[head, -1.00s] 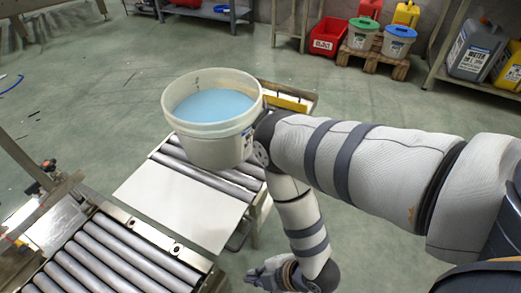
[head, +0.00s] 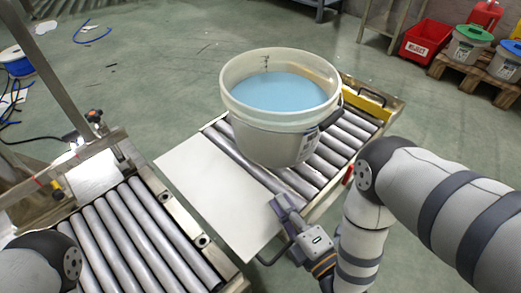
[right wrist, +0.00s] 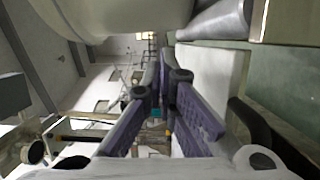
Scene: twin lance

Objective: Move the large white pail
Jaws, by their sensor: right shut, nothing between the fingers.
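The large white pail (head: 270,145) stands upright on a short roller conveyor in the middle of the head view. It is open at the top and holds light blue liquid. A dark handle fitting shows on its right side. Its pale wall also fills the top left of the right wrist view (right wrist: 110,12). My right gripper (head: 280,205) is shut and empty, apart from the pail, in front of its base near the white plate's edge. Its fingers also show in the right wrist view (right wrist: 162,75). My left arm shows at lower left, but its gripper is out of view.
A white flat plate (head: 205,185) lies between the pail's conveyor (head: 355,130) and another roller conveyor (head: 130,250) at lower left. A red bin (head: 425,42) and lidded buckets (head: 468,45) stand at the back right. The second conveyor's rollers are bare.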

